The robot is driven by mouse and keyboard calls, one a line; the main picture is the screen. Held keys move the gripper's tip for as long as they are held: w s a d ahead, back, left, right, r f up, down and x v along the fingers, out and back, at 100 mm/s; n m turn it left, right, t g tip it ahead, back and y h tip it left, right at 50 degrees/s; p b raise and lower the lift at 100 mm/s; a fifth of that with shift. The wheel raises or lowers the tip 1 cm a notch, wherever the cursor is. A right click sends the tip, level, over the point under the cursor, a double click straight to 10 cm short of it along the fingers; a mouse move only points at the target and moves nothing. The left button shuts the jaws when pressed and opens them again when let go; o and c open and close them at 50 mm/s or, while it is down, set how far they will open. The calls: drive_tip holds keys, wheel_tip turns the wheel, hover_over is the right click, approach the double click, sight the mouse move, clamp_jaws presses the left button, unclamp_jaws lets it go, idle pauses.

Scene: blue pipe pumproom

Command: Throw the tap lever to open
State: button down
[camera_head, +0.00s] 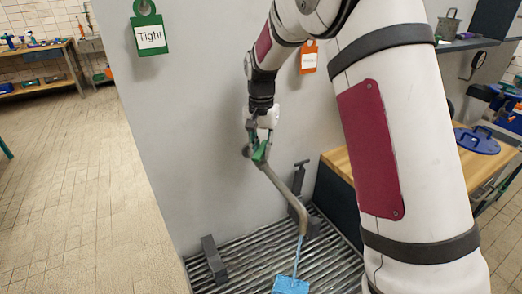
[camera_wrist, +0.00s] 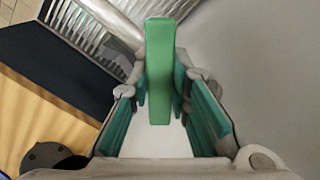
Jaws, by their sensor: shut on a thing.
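The tap is a grey curved pipe (camera_head: 284,190) on the pale wall, its spout bending down over a ribbed metal grate. Its green lever (camera_head: 260,153) is at the upper left end of the pipe. My gripper (camera_head: 260,138) is at the lever from above, shut on it. In the wrist view the lever (camera_wrist: 160,45) is a flat green bar between the finger pads of my gripper (camera_wrist: 160,90), with its far end beyond them. The fingers hide part of the lever and the tap body.
A light blue strip (camera_head: 298,257), stream or rod I cannot tell, runs from the spout to a blue patch on the grate (camera_head: 245,262). A dark post (camera_head: 300,176) stands right of the pipe. A wooden bench (camera_head: 345,163) is at right. Green "Tight" tag (camera_head: 149,36) hangs upper left.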

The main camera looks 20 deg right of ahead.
sight(261, 148)
drive_tip(key=n, duration=0.4)
drive_tip(key=shift+n, duration=2.8)
drive_tip(key=c, duration=1.5)
unclamp_jaws()
drive_tip(key=shift+r, duration=6.05)
